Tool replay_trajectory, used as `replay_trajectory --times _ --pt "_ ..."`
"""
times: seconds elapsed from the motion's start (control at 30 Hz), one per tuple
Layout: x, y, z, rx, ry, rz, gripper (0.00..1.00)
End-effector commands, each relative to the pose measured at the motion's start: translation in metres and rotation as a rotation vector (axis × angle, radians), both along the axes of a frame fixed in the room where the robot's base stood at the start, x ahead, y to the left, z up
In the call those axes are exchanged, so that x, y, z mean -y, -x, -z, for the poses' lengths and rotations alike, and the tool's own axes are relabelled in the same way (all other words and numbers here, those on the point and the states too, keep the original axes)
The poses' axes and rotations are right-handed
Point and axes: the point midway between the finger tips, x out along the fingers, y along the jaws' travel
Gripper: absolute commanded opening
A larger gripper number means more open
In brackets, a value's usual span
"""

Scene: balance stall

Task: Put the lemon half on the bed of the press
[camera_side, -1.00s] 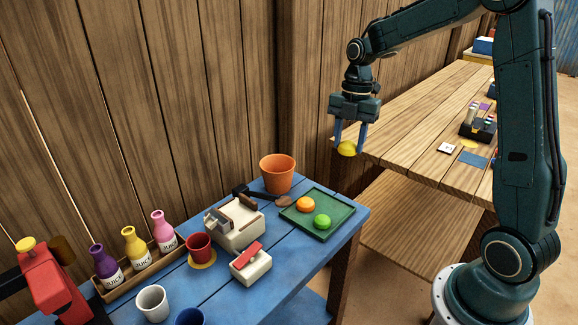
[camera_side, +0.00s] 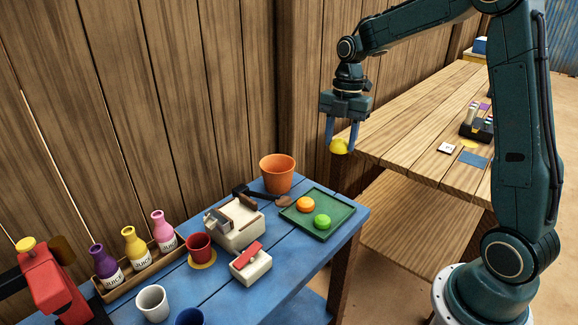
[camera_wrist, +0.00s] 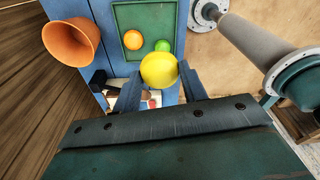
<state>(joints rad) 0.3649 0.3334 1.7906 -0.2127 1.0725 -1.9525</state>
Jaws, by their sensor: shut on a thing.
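My gripper (camera_side: 341,138) is shut on the yellow lemon half (camera_side: 339,147) and holds it in the air, above and behind the green tray, near the corner of the wooden table. In the wrist view the lemon half (camera_wrist: 159,70) sits between the two blue fingers. The press (camera_side: 235,224), a cream block with a grey metal part and a dark handle, stands on the blue table left of the tray. Its bed cannot be made out clearly. In the wrist view the press is mostly hidden behind the fingers.
The green tray (camera_side: 338,213) holds an orange half (camera_side: 306,204) and a green lime half (camera_side: 322,221). An orange pot (camera_side: 277,174) stands behind the press. A red cup (camera_side: 199,246), a cream block with a red top (camera_side: 250,262) and a bottle rack (camera_side: 140,266) stand nearby.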

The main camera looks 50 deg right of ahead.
Motion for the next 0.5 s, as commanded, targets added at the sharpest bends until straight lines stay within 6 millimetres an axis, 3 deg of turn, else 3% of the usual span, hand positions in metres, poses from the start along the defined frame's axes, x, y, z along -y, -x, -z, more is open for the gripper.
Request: replay_trajectory --times 0.27,0.5 --pt "-0.05 -0.054 0.014 -0.001 0.001 -0.023 0.21" --pt "-0.121 -0.103 0.033 -0.001 0.002 -0.04 0.21"
